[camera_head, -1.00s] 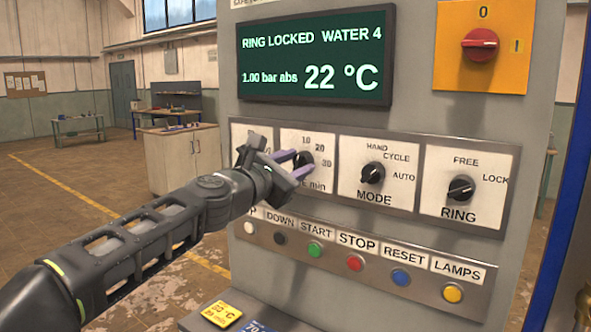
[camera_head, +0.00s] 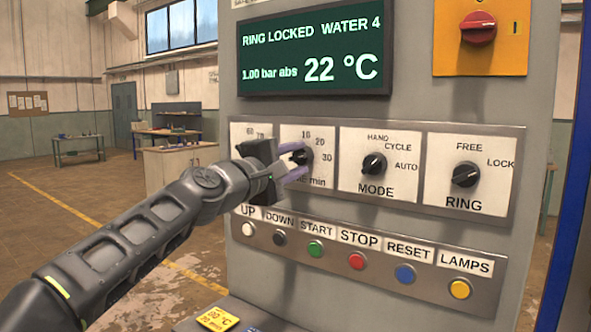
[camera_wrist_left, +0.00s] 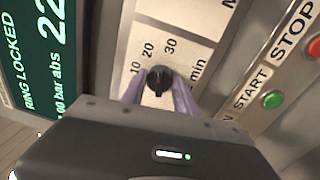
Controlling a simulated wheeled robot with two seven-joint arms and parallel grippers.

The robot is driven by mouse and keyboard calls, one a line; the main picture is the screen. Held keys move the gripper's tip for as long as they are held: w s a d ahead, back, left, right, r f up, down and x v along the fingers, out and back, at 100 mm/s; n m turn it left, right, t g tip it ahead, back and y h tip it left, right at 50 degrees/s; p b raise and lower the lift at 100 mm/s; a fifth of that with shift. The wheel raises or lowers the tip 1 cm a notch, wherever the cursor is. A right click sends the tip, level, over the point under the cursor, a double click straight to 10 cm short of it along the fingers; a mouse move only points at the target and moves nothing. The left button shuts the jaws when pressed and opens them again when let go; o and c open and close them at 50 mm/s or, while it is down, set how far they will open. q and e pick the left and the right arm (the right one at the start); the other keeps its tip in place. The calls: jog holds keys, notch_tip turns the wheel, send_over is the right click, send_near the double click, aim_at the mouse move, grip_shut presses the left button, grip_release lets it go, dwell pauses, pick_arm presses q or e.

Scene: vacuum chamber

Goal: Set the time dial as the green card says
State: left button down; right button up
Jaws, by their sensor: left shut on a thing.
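The time dial (camera_head: 304,156) is a black knob on a white plate (camera_head: 318,136) marked 10, 20, 30 and min. It also shows in the left wrist view (camera_wrist_left: 158,80), between the purple fingertips. My left gripper (camera_head: 296,160) is shut on this knob, one finger on each side. The gripper partly covers the plate's lower left. I cannot read the knob's pointer for certain. My right gripper is out of view.
Right of the time dial are the MODE knob (camera_head: 373,166) and RING knob (camera_head: 465,174). A row of push-buttons, with a green START (camera_head: 315,249), runs below. The screen (camera_head: 315,52) above reads 22 °C. A temperature dial plate (camera_head: 243,130) is partly behind my gripper.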

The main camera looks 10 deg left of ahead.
pick_arm(q)
jog(key=m+b, duration=0.1)
jog(key=m, duration=0.2)
jog(key=shift+f+m+h+b, duration=0.15)
jog(key=shift+m+h+b, duration=0.15)
jog(key=shift+m+b, duration=0.1)
jog(key=c, duration=0.9)
grip_release()
jog(key=shift+c, duration=0.2)
jog(key=shift+a, duration=0.1)
